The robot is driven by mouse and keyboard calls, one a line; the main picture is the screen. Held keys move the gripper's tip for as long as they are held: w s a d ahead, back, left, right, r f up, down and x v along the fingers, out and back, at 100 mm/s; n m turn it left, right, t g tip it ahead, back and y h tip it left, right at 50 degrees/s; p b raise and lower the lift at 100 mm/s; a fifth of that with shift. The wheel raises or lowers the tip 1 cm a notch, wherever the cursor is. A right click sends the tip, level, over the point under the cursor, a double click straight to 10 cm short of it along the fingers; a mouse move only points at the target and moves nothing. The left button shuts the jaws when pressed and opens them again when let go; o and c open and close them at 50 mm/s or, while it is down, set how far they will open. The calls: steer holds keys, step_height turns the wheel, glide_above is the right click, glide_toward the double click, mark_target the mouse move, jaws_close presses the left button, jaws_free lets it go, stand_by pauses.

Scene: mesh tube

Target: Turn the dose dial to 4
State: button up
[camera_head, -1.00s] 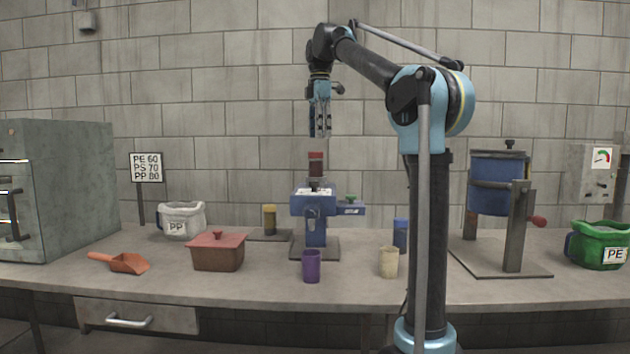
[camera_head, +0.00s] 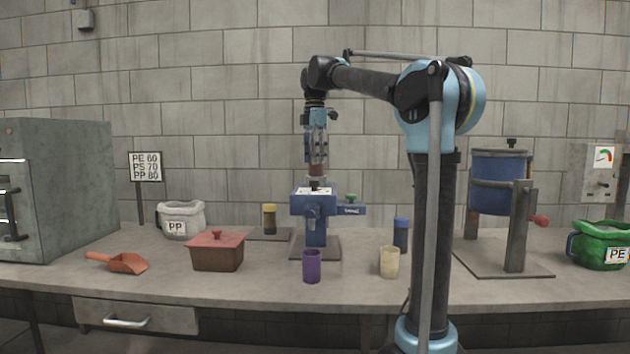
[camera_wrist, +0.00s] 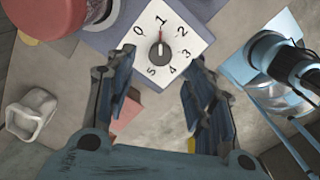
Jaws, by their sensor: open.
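The dose dial (camera_wrist: 147,42) is a white square plate numbered 0 to 5 with a dark round knob (camera_wrist: 160,45) at its centre. The knob's pointer seems to face the 1. In the head view the dial plate (camera_head: 313,191) lies on top of the blue dosing unit (camera_head: 316,228). My gripper (camera_head: 316,165) points down just above the unit, in front of its red cylinder. In the wrist view my open gripper (camera_wrist: 160,62) has its two fingers on either side of the dial's lower part, with nothing between them. Whether the fingertips touch the plate is unclear.
The red cylinder (camera_wrist: 45,15) rises beside the dial. A purple cup (camera_head: 312,266) and a cream cup (camera_head: 389,262) stand in front of the unit. A lidded brown box (camera_head: 217,255) is left, a blue-capped jar (camera_head: 401,236) right. A sign (camera_head: 146,167) stands far left.

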mark_target(314, 186)
steer(key=shift+f, duration=3.6)
steer(key=c, duration=1.1)
